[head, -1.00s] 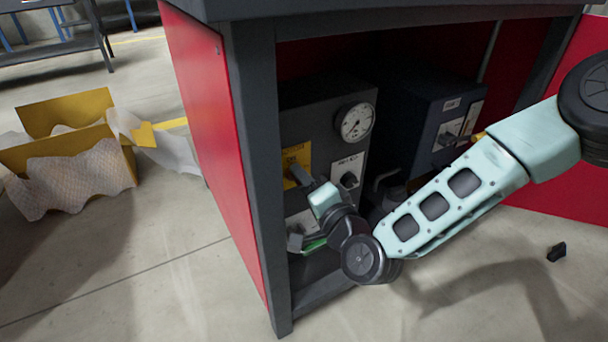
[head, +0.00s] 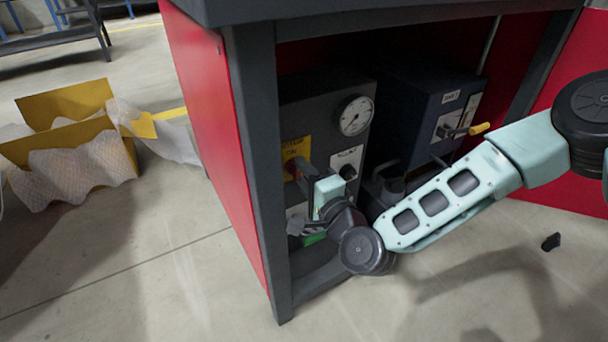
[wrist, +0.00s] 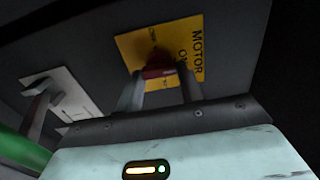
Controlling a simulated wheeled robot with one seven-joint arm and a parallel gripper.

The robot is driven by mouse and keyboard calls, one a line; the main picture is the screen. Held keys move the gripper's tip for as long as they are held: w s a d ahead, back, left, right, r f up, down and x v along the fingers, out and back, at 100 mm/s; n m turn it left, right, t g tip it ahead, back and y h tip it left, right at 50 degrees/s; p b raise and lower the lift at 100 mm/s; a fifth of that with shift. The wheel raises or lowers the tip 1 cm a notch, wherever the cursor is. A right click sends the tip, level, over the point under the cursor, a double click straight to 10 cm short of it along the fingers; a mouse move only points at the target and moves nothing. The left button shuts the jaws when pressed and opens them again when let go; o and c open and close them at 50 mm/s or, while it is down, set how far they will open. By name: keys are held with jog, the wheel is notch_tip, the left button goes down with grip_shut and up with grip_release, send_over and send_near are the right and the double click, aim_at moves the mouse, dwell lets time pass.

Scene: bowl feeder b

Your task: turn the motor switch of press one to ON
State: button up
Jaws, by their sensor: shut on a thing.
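The motor switch is a red knob (wrist: 158,66) on a yellow plate (wrist: 135,45) marked MOTOR and ON, which sits sideways in the wrist view. The plate (head: 297,149) also shows in the head view, on the left dark box (head: 315,105) with a round gauge, inside the cabinet. My gripper (wrist: 160,80) is shut on the red knob, one finger on each side. In the head view my gripper (head: 298,170) reaches the plate from the front right. The fingers hide part of the knob, and I cannot tell its exact setting.
A second dark box (head: 425,95) with a yellow-tipped lever (head: 479,129) stands right. The cabinet post (head: 262,190) is left.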

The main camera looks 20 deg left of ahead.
jog(key=shift+f, duration=0.1)
jog(key=o, duration=1)
jog(key=p+v, duration=0.6)
jog(key=v, duration=1.1)
jog(key=shift+s+d, duration=0.15)
jog(key=shift+d, duration=0.1)
jog(key=shift+a, duration=0.1)
